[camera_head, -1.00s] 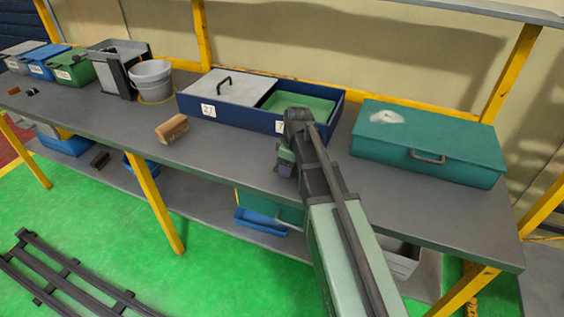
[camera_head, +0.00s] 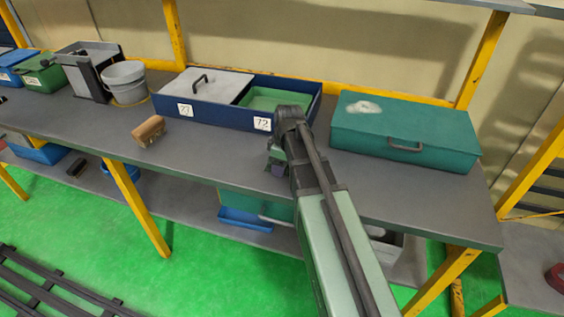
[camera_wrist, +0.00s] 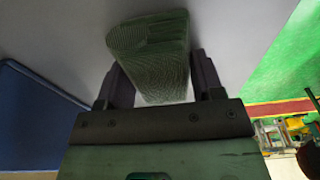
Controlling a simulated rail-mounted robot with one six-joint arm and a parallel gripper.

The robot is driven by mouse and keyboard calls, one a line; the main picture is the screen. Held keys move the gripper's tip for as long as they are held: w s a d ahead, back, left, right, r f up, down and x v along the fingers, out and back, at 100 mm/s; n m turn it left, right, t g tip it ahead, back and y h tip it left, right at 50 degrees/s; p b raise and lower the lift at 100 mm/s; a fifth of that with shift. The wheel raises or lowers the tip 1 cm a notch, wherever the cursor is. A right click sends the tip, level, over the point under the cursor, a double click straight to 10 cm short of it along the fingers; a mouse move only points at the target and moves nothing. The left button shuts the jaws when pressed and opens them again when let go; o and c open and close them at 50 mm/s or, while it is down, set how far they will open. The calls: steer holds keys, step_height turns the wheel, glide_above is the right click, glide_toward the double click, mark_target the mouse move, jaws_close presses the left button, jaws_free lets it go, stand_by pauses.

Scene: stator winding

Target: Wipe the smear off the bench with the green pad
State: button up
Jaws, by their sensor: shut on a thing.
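In the wrist view the green pad (camera_wrist: 152,58) is between the two dark fingers of my gripper (camera_wrist: 160,85), which is shut on it. Grey bench surface shows just beyond the pad; I cannot tell whether they touch. In the head view my gripper (camera_head: 279,163) is at the bench's front part, before the blue two-part box, and my arm hides much of it. The grey bench (camera_head: 215,152) runs across the view. No smear shows on its visible top. A whitish patch (camera_head: 364,107) lies on the lid of the teal case (camera_head: 405,132).
The blue box (camera_head: 215,115) has a grey lidded part and an open green part. A brown brush-like block (camera_head: 149,130) lies left of my gripper. A grey bucket (camera_head: 126,83) and a green bin (camera_head: 42,74) stand farther left. Bare bench lies between block and gripper.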

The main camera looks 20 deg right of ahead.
mark_target(260, 165)
steer(key=shift+w+a+r, duration=0.1)
steer(key=shift+w+a, duration=2.2)
steer(key=shift+a, duration=0.3)
steer(key=shift+w+a, duration=1.1)
steer(key=shift+a, duration=0.1)
steer(key=shift+w+a, duration=0.1)
steer(key=shift+a, duration=0.05)
steer(key=shift+s+d+f, duration=0.2)
steer(key=shift+s+d, duration=1.1)
steer(key=shift+s, duration=0.1)
steer(key=shift+s+d+r, duration=0.1)
steer(key=shift+s+d, duration=1)
steer(key=shift+d, duration=0.25)
steer(key=shift+s+d+r, duration=0.1)
steer(key=shift+s+d, duration=1)
steer(key=shift+d, duration=0.2)
steer(key=shift+r+p, duration=0.1)
steer(key=shift+p, duration=0.2)
step_height(260, 165, up, 6)
steer(key=p, duration=0.5)
steer(key=shift+p, duration=0.4)
